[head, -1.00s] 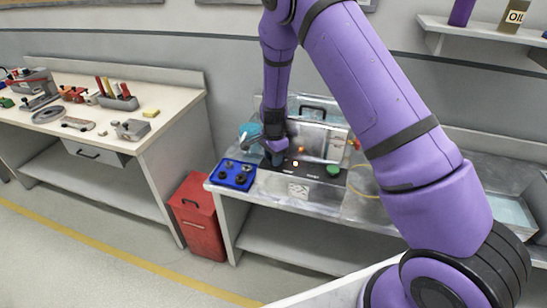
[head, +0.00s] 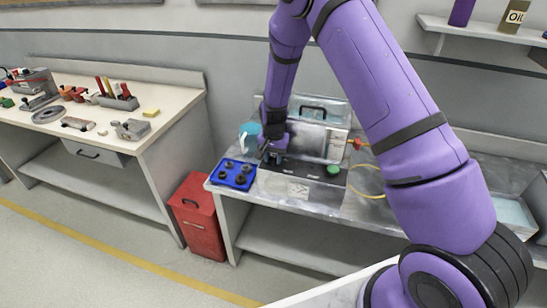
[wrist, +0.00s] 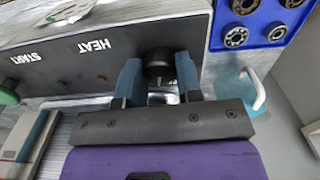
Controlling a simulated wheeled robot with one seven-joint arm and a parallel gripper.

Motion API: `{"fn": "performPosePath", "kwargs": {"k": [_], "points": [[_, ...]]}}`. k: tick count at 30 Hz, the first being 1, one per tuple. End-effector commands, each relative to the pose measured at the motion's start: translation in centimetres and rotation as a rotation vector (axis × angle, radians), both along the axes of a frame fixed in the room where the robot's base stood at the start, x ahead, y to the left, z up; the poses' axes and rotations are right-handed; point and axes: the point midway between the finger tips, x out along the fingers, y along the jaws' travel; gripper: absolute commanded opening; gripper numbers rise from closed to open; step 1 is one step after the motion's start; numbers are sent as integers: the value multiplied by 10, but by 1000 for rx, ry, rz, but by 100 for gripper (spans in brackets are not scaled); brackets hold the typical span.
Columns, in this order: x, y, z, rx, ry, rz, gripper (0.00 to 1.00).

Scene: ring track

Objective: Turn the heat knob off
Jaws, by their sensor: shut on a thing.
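The black heat knob (wrist: 159,62) sits on the dark panel (wrist: 62,75) beside the white HEAT label (wrist: 95,46) in the wrist view. My gripper (wrist: 158,72) has its two blue fingers on either side of the knob and is shut on it. In the head view my gripper (head: 272,155) is down at the left end of the panel, and the knob is hidden or too small to make out there.
A blue tray (head: 233,174) with several black round parts is just left of the panel. A green button (head: 333,168) is to the right. A teal-and-white jug (head: 249,134) stands close behind. A red bin (head: 197,218) is on the floor.

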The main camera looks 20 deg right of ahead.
Motion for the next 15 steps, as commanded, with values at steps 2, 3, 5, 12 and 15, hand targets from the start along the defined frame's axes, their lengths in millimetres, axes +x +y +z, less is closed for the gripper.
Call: {"fn": "performPosePath", "kwargs": {"k": [2,3,5,12,15], "points": [[0,0,0,1,-1,74,9],[0,0,0,1,-1,111,9],[0,0,0,1,-1,165,9],[0,0,0,1,-1,362,9],[0,1,0,1,-1,429,9]]}}
